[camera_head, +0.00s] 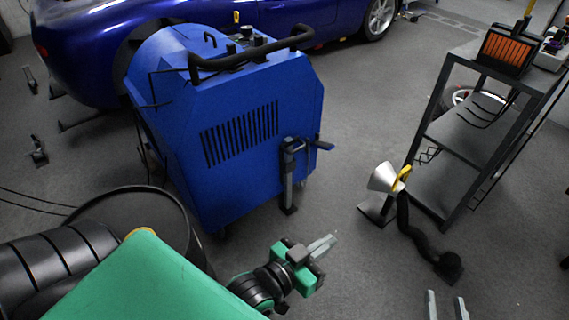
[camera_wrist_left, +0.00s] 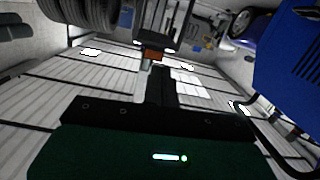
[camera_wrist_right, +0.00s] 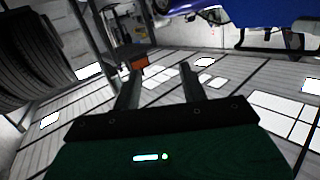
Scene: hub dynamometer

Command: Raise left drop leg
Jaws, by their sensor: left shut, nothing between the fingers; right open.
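The blue dynamometer cabinet (camera_head: 240,140) stands on the floor, with a vent grille on the side facing me. A drop leg (camera_head: 288,180), a dark upright post with a small foot, is mounted at its near right corner. A dark handle (camera_head: 325,146) sticks out to the right near its top. The foot appears low at the floor; contact is unclear. My left gripper (camera_head: 322,245) is shut and empty, below and right of the leg, apart from it. Its closed fingers show in the left wrist view (camera_wrist_left: 162,85). My right gripper (camera_head: 446,306) is open and empty at the bottom edge.
A dark shelf cart (camera_head: 465,150) stands at the right. A silver cone with a black hose (camera_head: 405,215) is on the floor beside it. A black drum (camera_head: 135,215) is at the lower left. A blue car (camera_head: 85,45) is behind. Floor between cabinet and cart is clear.

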